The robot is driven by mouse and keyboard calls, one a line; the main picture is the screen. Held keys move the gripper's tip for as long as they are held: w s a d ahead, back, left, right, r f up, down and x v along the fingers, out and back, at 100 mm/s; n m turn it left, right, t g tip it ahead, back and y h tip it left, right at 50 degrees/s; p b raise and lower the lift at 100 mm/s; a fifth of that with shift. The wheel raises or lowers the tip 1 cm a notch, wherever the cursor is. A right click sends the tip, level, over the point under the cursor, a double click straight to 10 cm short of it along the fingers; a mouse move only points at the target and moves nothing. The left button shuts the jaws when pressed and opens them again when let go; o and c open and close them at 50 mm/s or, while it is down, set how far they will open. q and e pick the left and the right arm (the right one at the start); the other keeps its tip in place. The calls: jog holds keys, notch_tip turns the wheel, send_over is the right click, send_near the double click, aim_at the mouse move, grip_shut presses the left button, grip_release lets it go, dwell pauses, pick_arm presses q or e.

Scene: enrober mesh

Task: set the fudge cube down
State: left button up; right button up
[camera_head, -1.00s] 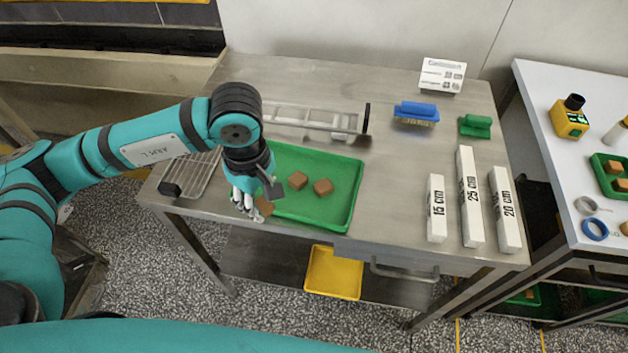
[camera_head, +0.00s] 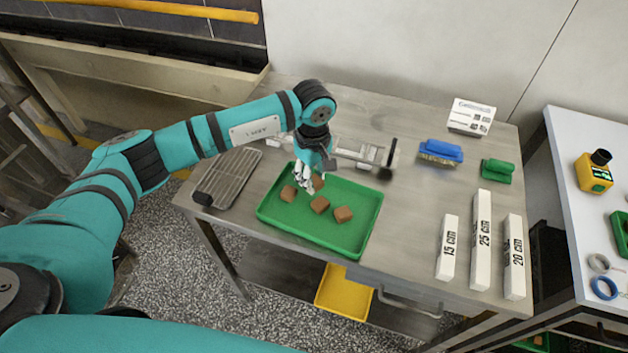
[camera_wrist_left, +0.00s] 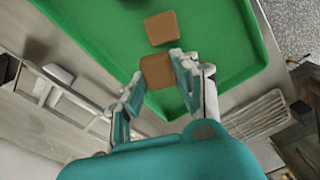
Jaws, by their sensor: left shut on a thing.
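My left gripper (camera_head: 306,183) is over the back part of the green tray (camera_head: 375,205), with its fingers pointing down. It is shut on a brown fudge cube (camera_head: 318,182). In the left wrist view the held cube (camera_wrist_left: 157,70) shows between the two fingertips, above the tray floor. I cannot tell whether it touches the floor. Other fudge cubes lie in the tray: one on the left (camera_head: 288,193), one in the middle (camera_head: 319,204) and one on the right (camera_head: 343,214). My right gripper is not in view.
A wire rack (camera_head: 232,178) lies left of the tray, and a clear-sided metal frame (camera_head: 362,152) stands behind it. The tray's front right floor is bare.

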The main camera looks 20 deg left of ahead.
aim_at(314, 178)
pick_arm(q)
notch_tip(314, 178, down, 3)
jog(key=shift+w+p, duration=0.15)
jog(key=shift+p, duration=0.8)
jog(key=shift+f, duration=0.2)
jog(key=shift+f+b, duration=0.25)
jog(key=shift+b, duration=0.1)
jog(key=o, duration=0.5)
jog(key=shift+o, duration=0.5)
jog(key=shift+r, duration=0.4)
notch_tip(314, 178, up, 11)
jog(key=shift+f+b, duration=0.15)
jog(key=shift+b, duration=1.1)
jog(key=shift+r, duration=0.45)
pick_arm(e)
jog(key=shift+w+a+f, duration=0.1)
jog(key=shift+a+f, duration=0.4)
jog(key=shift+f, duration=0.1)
